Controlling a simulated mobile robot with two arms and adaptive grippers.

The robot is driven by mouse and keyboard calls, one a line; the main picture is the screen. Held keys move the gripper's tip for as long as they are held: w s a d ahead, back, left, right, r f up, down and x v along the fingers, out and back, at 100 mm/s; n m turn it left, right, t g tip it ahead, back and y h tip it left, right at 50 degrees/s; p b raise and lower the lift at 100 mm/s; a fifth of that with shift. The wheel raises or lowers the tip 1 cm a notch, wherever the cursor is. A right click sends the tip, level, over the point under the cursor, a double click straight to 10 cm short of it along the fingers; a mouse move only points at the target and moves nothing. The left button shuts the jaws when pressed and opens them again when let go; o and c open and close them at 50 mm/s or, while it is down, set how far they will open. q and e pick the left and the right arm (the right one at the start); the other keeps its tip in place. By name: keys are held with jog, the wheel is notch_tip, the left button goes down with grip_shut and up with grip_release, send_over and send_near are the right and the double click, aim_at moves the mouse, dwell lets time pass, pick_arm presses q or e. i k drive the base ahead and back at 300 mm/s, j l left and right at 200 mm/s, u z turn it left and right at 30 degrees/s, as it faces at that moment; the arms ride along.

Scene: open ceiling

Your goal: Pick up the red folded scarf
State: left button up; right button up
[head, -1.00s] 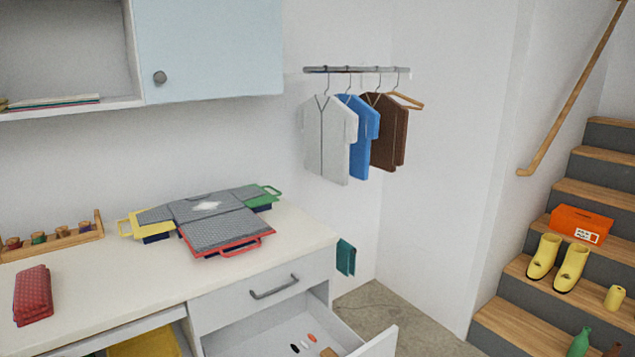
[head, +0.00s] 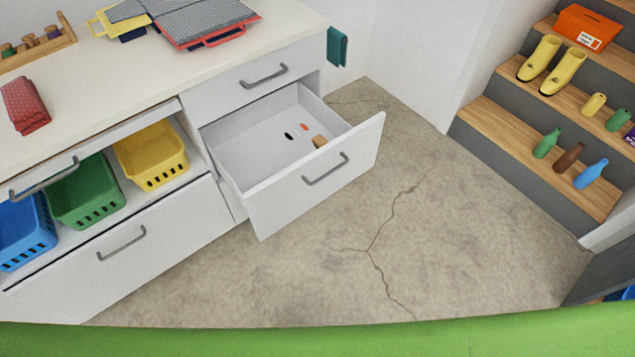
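The red folded scarf (head: 25,105) lies on the white countertop (head: 110,70) near the left edge of the head view. It is a dark red, textured, folded block, and nothing covers it. Neither of my grippers shows in the head view, so their state and distance from the scarf are hidden.
An open drawer (head: 350,190) juts out below the counter with a few small items inside. Blue (head: 25,240), green (head: 85,200) and yellow (head: 155,165) baskets stand under the counter. Stairs (head: 490,125) with bottles and boots rise at right. The concrete floor (head: 330,260) between is clear.

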aim_at(26, 110)
jog(key=u, duration=1.55)
jog(key=i+j+z, duration=0.1)
jog(key=i+j, duration=0.05)
